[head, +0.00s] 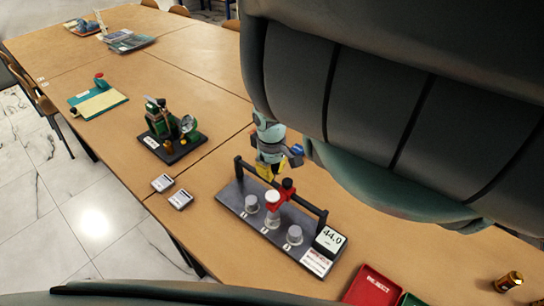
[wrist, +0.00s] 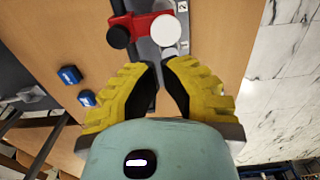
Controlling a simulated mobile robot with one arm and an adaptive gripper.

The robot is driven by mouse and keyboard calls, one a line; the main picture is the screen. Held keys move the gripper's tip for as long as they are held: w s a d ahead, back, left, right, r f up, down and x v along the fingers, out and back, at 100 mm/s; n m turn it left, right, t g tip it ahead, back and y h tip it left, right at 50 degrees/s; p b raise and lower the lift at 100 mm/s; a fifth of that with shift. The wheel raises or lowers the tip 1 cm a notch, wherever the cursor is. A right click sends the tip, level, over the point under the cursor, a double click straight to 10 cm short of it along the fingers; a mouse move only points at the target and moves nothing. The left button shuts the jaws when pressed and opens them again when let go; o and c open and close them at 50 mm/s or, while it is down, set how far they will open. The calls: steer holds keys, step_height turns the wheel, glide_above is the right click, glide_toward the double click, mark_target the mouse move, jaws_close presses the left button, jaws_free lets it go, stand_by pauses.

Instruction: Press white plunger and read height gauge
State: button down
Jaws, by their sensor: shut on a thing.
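The height gauge rig (head: 233,198) has a dark base with several grey round pieces in a row and a black rail behind them. A red carriage (head: 276,202) with a black knob (head: 288,184) holds the white plunger (head: 271,196) above the middle piece. The display (head: 330,240) reads 44.0; its unit is too small to read. In the wrist view the white plunger (wrist: 166,31) lies just past my fingertips, apart in the picture. My gripper (head: 266,172) is behind and above the carriage, fingers pointing down. Its yellow fingers (wrist: 159,78) are nearly together; what they hold cannot be made out.
A red REJECT tray (head: 371,288) is right of the rig, with a green tray (head: 411,300) beside it. A brass cylinder (head: 508,281) stands at far right. A green machine (head: 172,130) stands farther back. My arm hides the upper right.

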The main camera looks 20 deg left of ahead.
step_height(320, 180, up, 4)
steer(key=shift+r+p, duration=0.25)
steer(key=shift+p, duration=0.6)
